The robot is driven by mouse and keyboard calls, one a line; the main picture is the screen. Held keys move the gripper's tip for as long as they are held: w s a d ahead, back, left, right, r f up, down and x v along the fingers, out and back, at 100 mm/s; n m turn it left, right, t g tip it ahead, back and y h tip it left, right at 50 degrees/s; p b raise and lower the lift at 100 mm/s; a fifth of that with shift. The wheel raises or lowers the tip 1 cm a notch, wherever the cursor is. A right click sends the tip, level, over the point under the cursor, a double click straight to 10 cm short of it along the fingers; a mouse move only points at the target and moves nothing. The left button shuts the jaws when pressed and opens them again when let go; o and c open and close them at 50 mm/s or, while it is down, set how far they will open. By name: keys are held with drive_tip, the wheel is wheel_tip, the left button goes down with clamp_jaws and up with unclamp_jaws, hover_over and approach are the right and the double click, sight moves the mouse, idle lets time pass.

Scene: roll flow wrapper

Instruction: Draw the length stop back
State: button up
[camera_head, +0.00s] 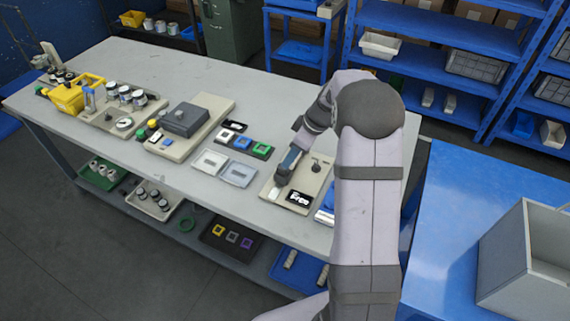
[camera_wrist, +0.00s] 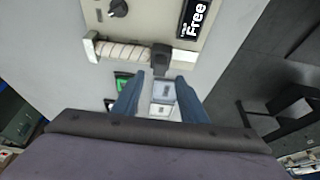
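A beige machine plate (camera_head: 268,193) lies on the grey table, with a black knob (camera_head: 317,168) and a black label reading "Free" (camera_head: 299,199). In the wrist view the plate (camera_wrist: 150,22) carries a pale ribbed roll or rod (camera_wrist: 122,51) with a dark block (camera_wrist: 160,60) at its right end. That block may be the length stop; I cannot tell for sure. My gripper (camera_wrist: 160,82) has its two blue fingers apart, with nothing held between them. The fingertips are just short of the dark block in the picture; contact cannot be told. In the head view my gripper (camera_head: 284,166) is over the plate's left part.
Two light grey trays (camera_head: 208,163) and small coloured squares (camera_head: 262,150) lie left of the plate. A dark grey box (camera_head: 185,119) on a beige base stands farther left, then jars (camera_head: 125,94) and a yellow bin (camera_head: 66,98). A blue table (camera_head: 440,260) is at the right.

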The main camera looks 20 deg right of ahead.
sight(283, 173)
drive_tip(key=shift+p+x, duration=1.05)
drive_tip(key=shift+x, duration=2.25)
